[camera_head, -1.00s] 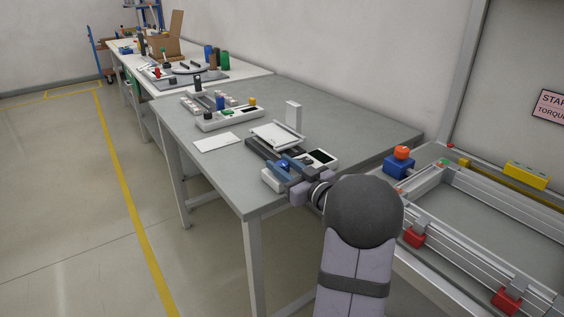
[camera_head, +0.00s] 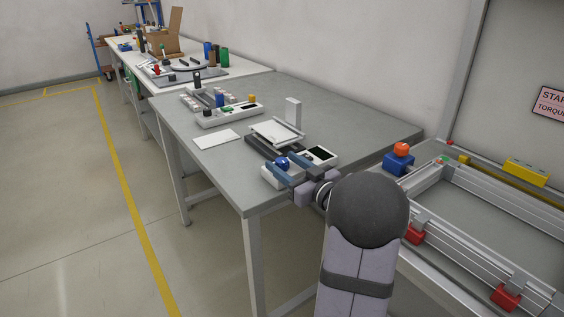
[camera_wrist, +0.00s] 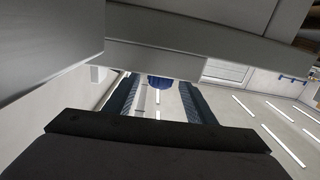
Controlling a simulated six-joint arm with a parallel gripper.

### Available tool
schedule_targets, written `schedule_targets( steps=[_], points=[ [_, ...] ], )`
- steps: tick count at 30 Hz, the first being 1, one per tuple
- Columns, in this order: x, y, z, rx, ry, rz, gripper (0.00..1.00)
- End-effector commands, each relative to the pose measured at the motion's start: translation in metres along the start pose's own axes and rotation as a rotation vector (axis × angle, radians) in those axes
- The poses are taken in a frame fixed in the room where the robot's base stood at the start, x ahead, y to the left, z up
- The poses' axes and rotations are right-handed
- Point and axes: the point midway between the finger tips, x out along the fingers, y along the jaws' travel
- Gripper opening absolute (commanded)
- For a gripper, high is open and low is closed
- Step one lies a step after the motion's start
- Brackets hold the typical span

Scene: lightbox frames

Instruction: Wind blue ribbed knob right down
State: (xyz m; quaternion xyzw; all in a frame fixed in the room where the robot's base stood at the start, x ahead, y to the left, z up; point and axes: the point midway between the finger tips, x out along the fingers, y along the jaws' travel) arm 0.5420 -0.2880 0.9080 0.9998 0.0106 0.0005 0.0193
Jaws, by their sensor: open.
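The blue knob (camera_head: 282,163) sits on a white-and-grey device near the front edge of the grey table. It also shows in the wrist view (camera_wrist: 160,83), partly cut off at the top by a grey surface, so its ribs are hard to make out. My gripper (camera_head: 285,167) is open at the knob, with one blue-grey finger on each side. In the wrist view the two dark blue fingers stand apart, with the knob at their far end between them. Gaps show beside the knob; I cannot tell whether either finger touches it.
A white unit with a dark display (camera_head: 320,154) stands just right of the knob. A flat white card (camera_head: 216,139) lies left. The table's back right is clear.

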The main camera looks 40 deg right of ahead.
Motion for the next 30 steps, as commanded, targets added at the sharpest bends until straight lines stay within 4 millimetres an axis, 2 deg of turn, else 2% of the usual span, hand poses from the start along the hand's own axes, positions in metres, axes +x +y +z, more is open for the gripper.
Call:
schedule_targets(
  steps=[6,12,18,30],
  points=[
    [-0.032,0.001,0.0,-0.001,0.0,0.003,0.5],
    [-0.052,0.001,-0.001,-0.002,0.001,0.002,0.5],
    [-0.057,0.0,-0.001,-0.001,0.001,0.0,0.5],
    [-0.053,-0.003,-0.005,0.006,0.013,0.018,0.5]
  ],
)
